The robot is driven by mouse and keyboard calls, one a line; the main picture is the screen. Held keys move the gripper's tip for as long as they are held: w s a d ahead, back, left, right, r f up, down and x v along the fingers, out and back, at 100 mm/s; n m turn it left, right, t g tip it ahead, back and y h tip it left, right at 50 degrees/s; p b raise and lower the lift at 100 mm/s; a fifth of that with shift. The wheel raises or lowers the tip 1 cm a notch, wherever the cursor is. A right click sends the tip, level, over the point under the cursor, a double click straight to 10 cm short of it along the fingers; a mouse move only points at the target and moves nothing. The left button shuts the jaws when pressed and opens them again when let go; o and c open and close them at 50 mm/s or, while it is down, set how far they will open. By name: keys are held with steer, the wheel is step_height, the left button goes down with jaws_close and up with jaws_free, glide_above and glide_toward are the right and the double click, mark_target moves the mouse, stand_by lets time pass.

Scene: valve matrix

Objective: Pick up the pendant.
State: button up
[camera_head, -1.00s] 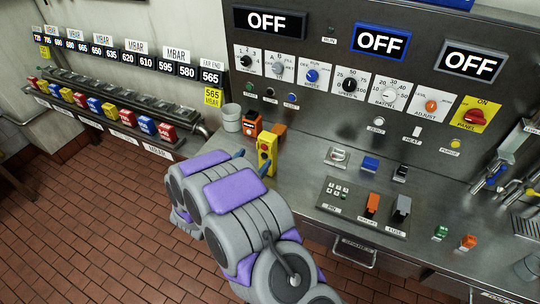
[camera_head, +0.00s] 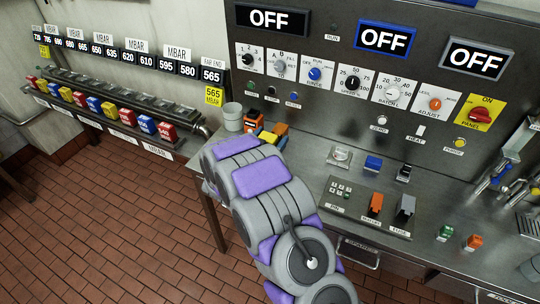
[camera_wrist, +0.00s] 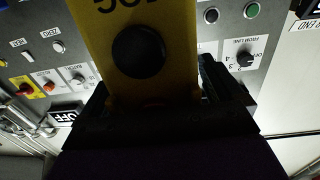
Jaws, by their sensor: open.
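The yellow pendant (camera_head: 268,137) is at the back left of the steel bench in the head view. My arm hides most of it, and only a small yellow part shows. In the wrist view the pendant (camera_wrist: 122,22) is large and close, with a round black button and upside-down dark lettering. My gripper (camera_wrist: 160,100) is open, with its dark fingers on either side of the pendant's lower part in that view. I cannot tell whether the fingers touch it. In the head view the gripper is hidden behind my arm.
Orange blocks (camera_head: 253,122) and a grey cup (camera_head: 232,114) stand close by at the bench's back left. The control panel (camera_head: 330,62) rises behind. Coloured blocks on a rack (camera_head: 120,117) line the left wall. Switches and trays occupy the bench's right.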

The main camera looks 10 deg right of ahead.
steer(key=shift+w, duration=0.45)
steer(key=shift+d, duration=0.3)
steer(key=shift+c, duration=0.3)
steer(key=shift+d, duration=0.15)
steer(key=c, duration=0.3)
steer(key=shift+a, duration=0.3)
steer(key=c, duration=0.8)
steer(key=shift+d, duration=0.1)
steer(key=c, duration=0.5)
